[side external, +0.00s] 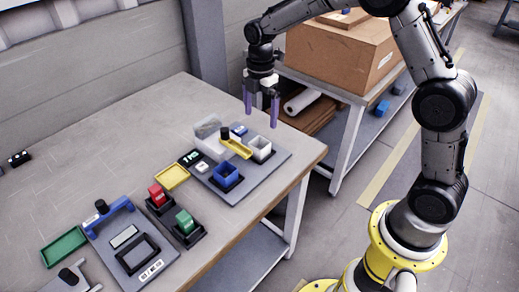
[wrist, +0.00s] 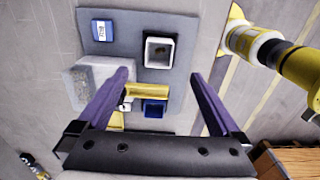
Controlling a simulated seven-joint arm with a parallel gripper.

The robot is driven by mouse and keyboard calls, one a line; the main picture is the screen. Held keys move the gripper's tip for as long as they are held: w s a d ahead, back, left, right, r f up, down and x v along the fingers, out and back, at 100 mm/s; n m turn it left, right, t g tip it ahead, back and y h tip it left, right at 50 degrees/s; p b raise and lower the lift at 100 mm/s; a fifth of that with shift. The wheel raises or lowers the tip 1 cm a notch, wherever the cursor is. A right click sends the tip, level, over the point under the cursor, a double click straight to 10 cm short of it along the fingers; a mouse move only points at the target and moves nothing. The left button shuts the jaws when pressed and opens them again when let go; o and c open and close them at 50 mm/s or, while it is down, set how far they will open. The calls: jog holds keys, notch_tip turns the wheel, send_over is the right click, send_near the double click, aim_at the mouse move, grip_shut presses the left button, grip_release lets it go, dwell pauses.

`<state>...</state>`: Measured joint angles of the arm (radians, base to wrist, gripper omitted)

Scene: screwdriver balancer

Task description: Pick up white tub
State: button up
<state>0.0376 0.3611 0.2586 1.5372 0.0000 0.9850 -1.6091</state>
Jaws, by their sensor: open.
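The white tub (side external: 260,149) is a small open box upright on a grey board at the right end of the table. In the wrist view it (wrist: 147,51) shows from above with a dark inside, just beyond the fingertips. My gripper (side external: 261,112) has two purple fingers pointing down, apart and empty, held above the table near the tub. In the wrist view the open gripper (wrist: 160,76) spreads its fingers with the tub ahead between their lines. The tub is not touched by either finger.
A yellow bracket with a black knob (side external: 236,146) stands close beside the tub. A blue tub (side external: 226,175) sits nearer the front on the same grey board (side external: 247,186). A clear container (side external: 207,136) is behind. Red and green blocks and trays lie to the left.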

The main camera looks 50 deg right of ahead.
aim_at(259, 144)
notch_tip(259, 144, down, 12)
jog(key=shift+w+a+r, duration=0.1)
dwell(0.5)
jog(key=c, duration=1.4)
